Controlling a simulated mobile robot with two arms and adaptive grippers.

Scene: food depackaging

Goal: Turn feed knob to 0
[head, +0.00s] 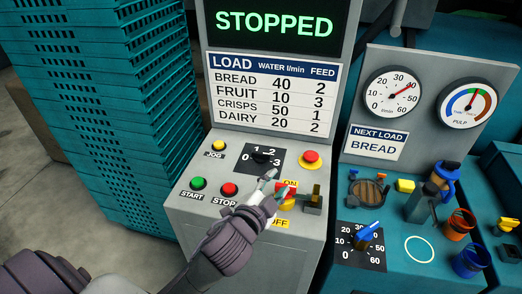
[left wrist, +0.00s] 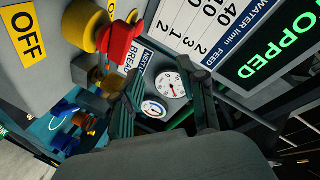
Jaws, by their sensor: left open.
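The feed knob (head: 262,157) is a small dark knob on a black dial plate marked 0 to 3, on the grey control panel in the head view. Its pointing direction is too dark to tell. My left gripper (head: 268,184) is open and empty, just below the dial plate and left of the red ON/OFF switch. Whether it touches the panel is unclear. In the left wrist view its two fingers (left wrist: 162,110) stand apart with nothing between them, and the feed knob is not visible. My right gripper is not in view.
The red and yellow ON/OFF switch (head: 287,193) stands close beside my gripper, also in the left wrist view (left wrist: 118,40). START (head: 198,183), STOP (head: 229,189), JOG (head: 219,145) and a red stop button (head: 311,157) surround the dial. The screen (head: 275,22) reads STOPPED; NEXT LOAD reads BREAD (head: 374,145).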

